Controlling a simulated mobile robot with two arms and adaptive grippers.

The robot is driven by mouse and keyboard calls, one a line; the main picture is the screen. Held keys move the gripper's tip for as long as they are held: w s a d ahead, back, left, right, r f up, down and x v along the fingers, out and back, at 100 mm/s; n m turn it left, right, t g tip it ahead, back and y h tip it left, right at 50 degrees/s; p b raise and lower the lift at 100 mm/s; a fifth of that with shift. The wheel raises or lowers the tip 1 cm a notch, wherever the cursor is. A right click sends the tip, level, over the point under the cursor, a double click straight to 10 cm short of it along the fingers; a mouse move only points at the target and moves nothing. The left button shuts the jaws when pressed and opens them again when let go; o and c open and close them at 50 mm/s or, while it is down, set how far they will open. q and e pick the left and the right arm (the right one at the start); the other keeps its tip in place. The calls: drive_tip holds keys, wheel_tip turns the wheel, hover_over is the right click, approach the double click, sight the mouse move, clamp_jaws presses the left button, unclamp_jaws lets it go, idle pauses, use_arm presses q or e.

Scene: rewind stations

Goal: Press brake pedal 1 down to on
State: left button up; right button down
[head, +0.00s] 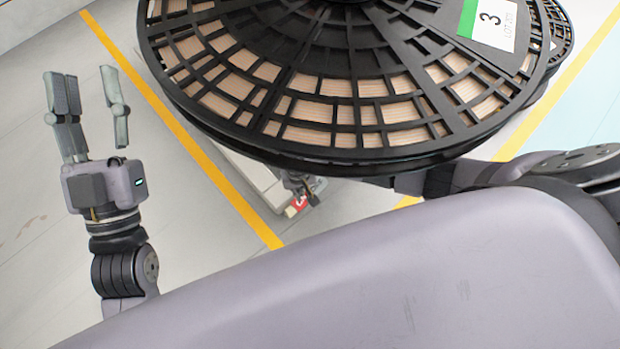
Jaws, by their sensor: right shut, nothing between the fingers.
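A small dark pedal (313,197) with a red and white label shows at floor level, just below the front edge of the large reel. The number on its label is too small to read, and the reel hides part of it. My left gripper (95,110) is open and empty, over the floor at the far left, well apart from the pedal. My right arm comes in from the right under the reel's front edge. Part of my right gripper's body (408,183) shows to the right of the pedal; its fingers are hidden, so I cannot tell whether they touch the pedal.
A large black reel (360,160) with a "3" label fills the top middle and blocks the view of the station below. A pale station base (250,180) shows under it. Yellow floor lines (215,170) run beside it. The grey floor on the left is clear.

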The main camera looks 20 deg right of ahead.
use_arm(q)
wheel_tip(320, 180, down, 7)
drive_tip(key=w+g+y+p, duration=0.1)
drive_tip(key=w+g, duration=0.1)
drive_tip(key=g, duration=0.2)
drive_tip(key=shift+w+r+y+p, duration=0.15)
drive_tip(key=shift+w+y+p, duration=0.15)
drive_tip(key=shift+w, duration=0.05)
drive_tip(key=shift+a, duration=0.1)
idle(0.4)
